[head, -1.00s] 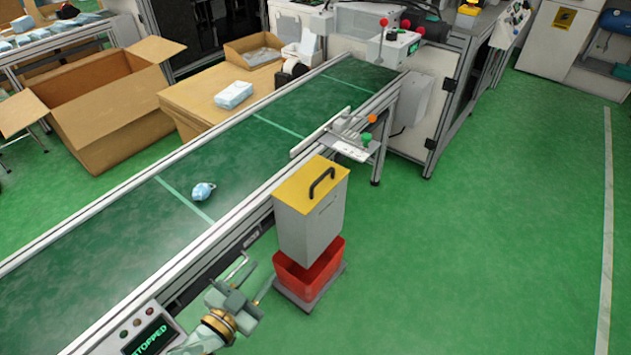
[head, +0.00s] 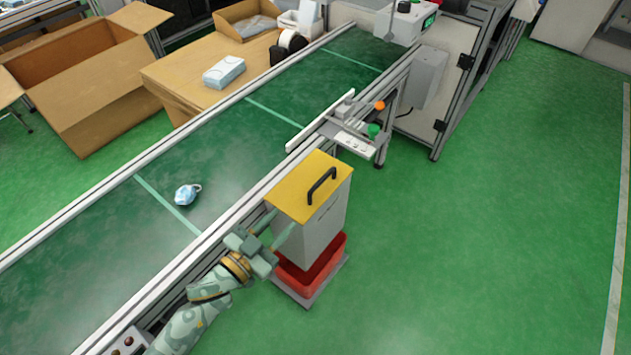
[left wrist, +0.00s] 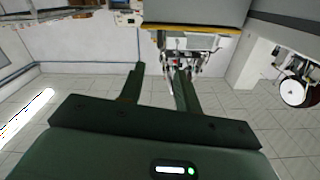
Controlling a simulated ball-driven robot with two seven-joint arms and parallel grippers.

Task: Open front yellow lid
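The yellow lid (head: 303,186) with a black handle (head: 322,185) lies closed on a grey box (head: 322,226) beside the conveyor. My left gripper (head: 271,229) is at the left side of the box, just below the lid's near left edge; I cannot tell whether it touches. Its two fingers are apart with nothing between them. In the left wrist view the fingers (left wrist: 157,82) also stand apart, and a yellow edge with the grey box shows above them. My right gripper is not in view.
A red bin (head: 306,272) is under the box. The green conveyor (head: 215,160) carries a crumpled blue mask (head: 187,194). A metal bracket with knobs (head: 350,130) stands behind the box. Open green floor (head: 480,220) lies to the right.

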